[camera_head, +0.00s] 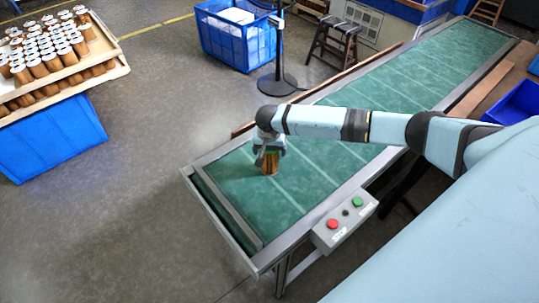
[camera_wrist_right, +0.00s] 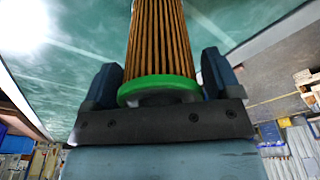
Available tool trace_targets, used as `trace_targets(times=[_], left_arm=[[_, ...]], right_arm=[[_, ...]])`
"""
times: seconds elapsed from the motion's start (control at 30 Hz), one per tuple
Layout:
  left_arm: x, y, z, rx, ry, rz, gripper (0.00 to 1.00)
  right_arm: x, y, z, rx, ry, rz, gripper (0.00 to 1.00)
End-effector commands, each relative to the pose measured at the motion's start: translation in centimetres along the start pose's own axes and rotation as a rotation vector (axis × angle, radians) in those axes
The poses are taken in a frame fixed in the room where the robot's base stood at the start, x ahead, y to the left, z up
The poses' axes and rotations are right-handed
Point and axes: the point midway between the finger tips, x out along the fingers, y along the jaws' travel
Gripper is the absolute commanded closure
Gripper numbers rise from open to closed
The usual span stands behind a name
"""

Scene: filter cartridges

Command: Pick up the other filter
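One pleated orange-brown filter (camera_head: 270,164) is at the near end of the green conveyor belt (camera_head: 312,190), under my right gripper (camera_head: 268,148). In the right wrist view the filter (camera_wrist_right: 160,45), with a green end ring, sits between the two dark fingers of my right gripper (camera_wrist_right: 161,82). Several more filters (camera_head: 50,45) with white tops stand in rows at the far left. My left gripper is not in view.
The filters at left stand on a wooden tray (camera_head: 108,50) above a blue bin (camera_head: 50,138). A control box (camera_head: 345,220) with red and green buttons is on the conveyor's near side. A blue crate (camera_head: 235,42), a pole stand and a stool are behind. Floor between tray and conveyor is clear.

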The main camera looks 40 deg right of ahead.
Motion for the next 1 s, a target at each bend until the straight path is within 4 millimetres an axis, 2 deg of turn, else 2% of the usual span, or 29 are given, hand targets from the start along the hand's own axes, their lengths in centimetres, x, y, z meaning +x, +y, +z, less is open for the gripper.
trace_targets(times=[0.03, 0.17, 0.47, 0.63, 0.77, 1.0], left_arm=[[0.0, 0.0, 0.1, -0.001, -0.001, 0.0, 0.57], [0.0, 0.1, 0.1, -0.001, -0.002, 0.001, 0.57], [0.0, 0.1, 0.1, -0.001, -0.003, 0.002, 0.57], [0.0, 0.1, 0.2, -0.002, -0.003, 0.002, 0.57], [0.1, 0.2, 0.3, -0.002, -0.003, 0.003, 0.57], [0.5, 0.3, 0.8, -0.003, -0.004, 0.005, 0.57]], right_arm=[[0.0, 0.0, 0.0, 0.0, 0.0, 0.0, 0.28], [0.0, 0.0, 0.0, 0.0, 0.0, 0.0, 0.57], [-0.2, 0.0, -0.1, 0.0, 0.0, -0.001, 0.57], [-1.4, 0.0, -0.3, 0.001, 0.001, -0.002, 0.57], [-3.6, 0.0, -0.6, 0.0, 0.002, -0.003, 0.57], [-10.6, -0.1, -1.7, 0.0, 0.003, -0.004, 0.57]])
